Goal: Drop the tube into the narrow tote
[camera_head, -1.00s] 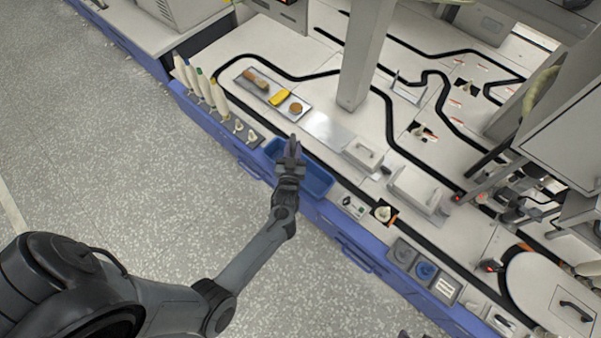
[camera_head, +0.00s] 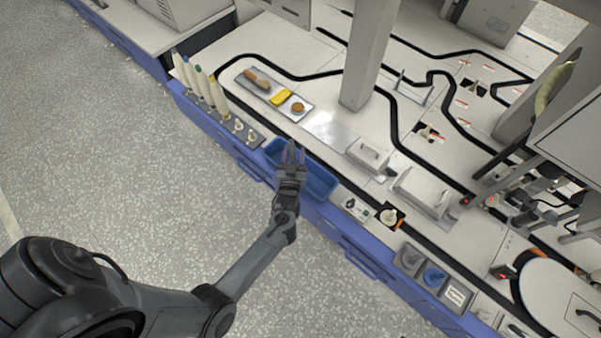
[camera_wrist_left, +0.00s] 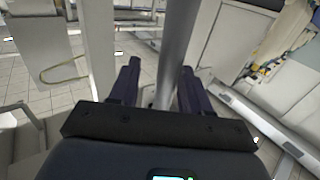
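The narrow blue tote (camera_head: 322,182) is set along the front edge of the bench. My left gripper (camera_head: 293,150) is over the tote, and its fingers cover part of it. In the left wrist view the two dark fingers (camera_wrist_left: 157,85) are spread apart, with no object clearly held between them. A grey pole shows behind them. I cannot make out a loose tube, and the inside of the tote is partly hidden by the gripper. Tall pale cones (camera_head: 205,90) stand in a row left of the tote. My right gripper is not in view.
A metal tray (camera_head: 268,88) behind the tote holds a brown spool, a yellow item and a round brown item. A thick upright post (camera_head: 364,60) rises from the bench. Small fixtures (camera_head: 358,208) lie right of the tote. The floor in front is clear.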

